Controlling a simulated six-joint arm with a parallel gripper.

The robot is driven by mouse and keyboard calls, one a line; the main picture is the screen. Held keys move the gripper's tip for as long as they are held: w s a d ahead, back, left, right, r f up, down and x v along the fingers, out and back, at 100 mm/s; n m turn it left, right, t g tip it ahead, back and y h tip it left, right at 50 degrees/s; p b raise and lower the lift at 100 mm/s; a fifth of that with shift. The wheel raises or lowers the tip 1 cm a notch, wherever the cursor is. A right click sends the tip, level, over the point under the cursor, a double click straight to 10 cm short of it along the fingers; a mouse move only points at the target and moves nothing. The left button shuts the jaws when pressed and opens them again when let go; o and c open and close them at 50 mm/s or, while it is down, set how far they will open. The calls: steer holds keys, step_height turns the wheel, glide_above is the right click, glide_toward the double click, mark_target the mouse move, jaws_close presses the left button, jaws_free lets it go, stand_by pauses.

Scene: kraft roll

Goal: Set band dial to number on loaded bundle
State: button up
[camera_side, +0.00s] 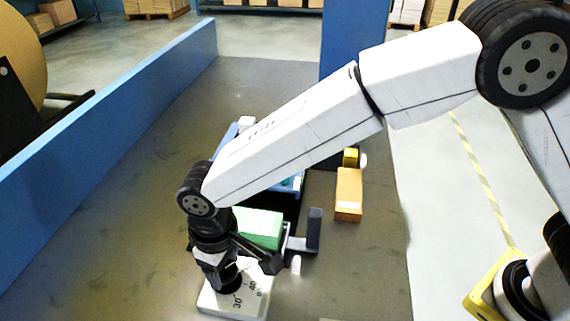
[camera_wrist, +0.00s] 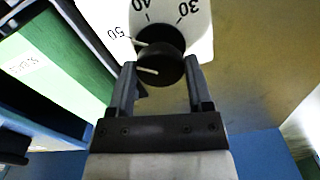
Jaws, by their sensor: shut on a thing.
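A white dial plate (camera_side: 255,292) with printed numbers lies at the front of the bench in the side view. In the wrist view the plate (camera_wrist: 198,45) shows 30, 40 and 50. Its round black knob (camera_wrist: 165,66) has a white pointer line at its left side, on the side of the 50. My gripper (camera_wrist: 160,78) is shut on the knob, a finger on either side. In the side view my gripper (camera_side: 228,273) points down onto the plate. A green bundle (camera_side: 258,227) sits behind the dial; its white label (camera_wrist: 24,66) is too blurred to read.
A blue and black machine frame (camera_side: 292,182) surrounds the green bundle. An orange-brown box (camera_side: 348,193) stands right of it. A long blue wall (camera_side: 120,125) runs along the left. The dark bench is clear between wall and machine.

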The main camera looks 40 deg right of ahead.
mark_target(224, 269)
steer(key=o, duration=1.3)
steer(key=shift+r, duration=0.15)
steer(key=shift+r, duration=3.8)
steer(key=s+d+f+m+t, duration=0.1)
steer(key=s+d+f+m, duration=0.1)
steer(key=d, duration=1)
steer(key=s+d+f+m, duration=0.2)
steer(key=d, duration=1)
steer(key=s+d+f+m+t, duration=0.1)
steer(key=s+d+f+m, duration=0.1)
steer(key=d, duration=1)
steer(key=shift+s+d+f+m+t, duration=0.1)
steer(key=shift+s+m+t, duration=0.2)
steer(key=shift+s, duration=0.15)
